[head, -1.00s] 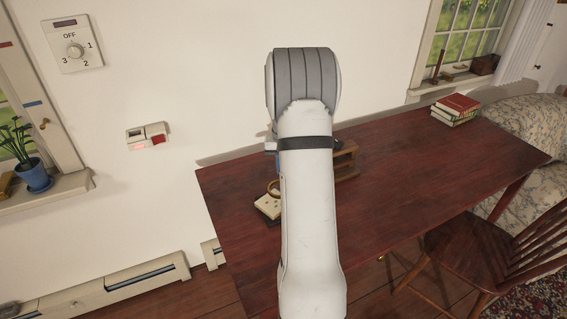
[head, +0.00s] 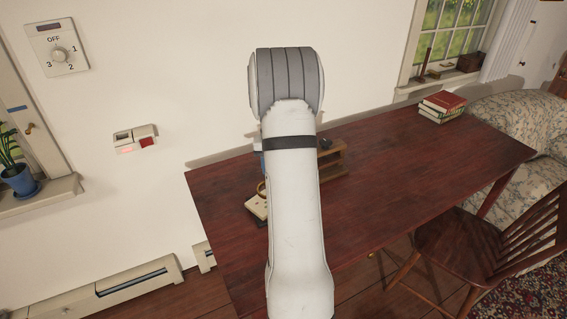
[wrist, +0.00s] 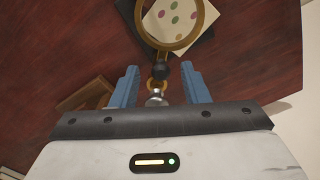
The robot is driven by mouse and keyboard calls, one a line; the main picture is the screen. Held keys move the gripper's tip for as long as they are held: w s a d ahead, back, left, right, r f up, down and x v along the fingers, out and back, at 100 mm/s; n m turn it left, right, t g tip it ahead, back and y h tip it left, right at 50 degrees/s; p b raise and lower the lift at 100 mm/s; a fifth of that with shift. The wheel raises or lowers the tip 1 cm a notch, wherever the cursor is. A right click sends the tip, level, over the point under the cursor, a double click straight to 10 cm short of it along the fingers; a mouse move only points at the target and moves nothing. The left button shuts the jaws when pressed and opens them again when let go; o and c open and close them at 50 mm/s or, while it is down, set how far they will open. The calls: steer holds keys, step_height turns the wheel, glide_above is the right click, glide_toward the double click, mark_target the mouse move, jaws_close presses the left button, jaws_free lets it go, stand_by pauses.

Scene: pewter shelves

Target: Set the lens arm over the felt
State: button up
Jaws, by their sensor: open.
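The lens arm shows in the wrist view as a round brass-rimmed lens (wrist: 201,12) with a black joint (wrist: 160,71) and a pale metal knob (wrist: 155,98). The lens lies over a pale card with coloured spots (wrist: 165,14). A dark flat piece (wrist: 201,45) shows beside the card; I cannot tell whether it is the felt. My gripper (wrist: 160,69) is open, its blue fingers on either side of the joint and knob. I cannot tell whether they touch. In the head view my arm hides most of this; part of the pale card (head: 256,207) shows.
A dark red wooden table (head: 400,170) carries a small wooden rack (head: 333,160) close to my arm and a stack of books (head: 442,107) at the far right. The table between them is clear. A chair (head: 470,245) stands at the front right, and a wall is behind.

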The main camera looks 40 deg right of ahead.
steer(key=shift+r, duration=3.95)
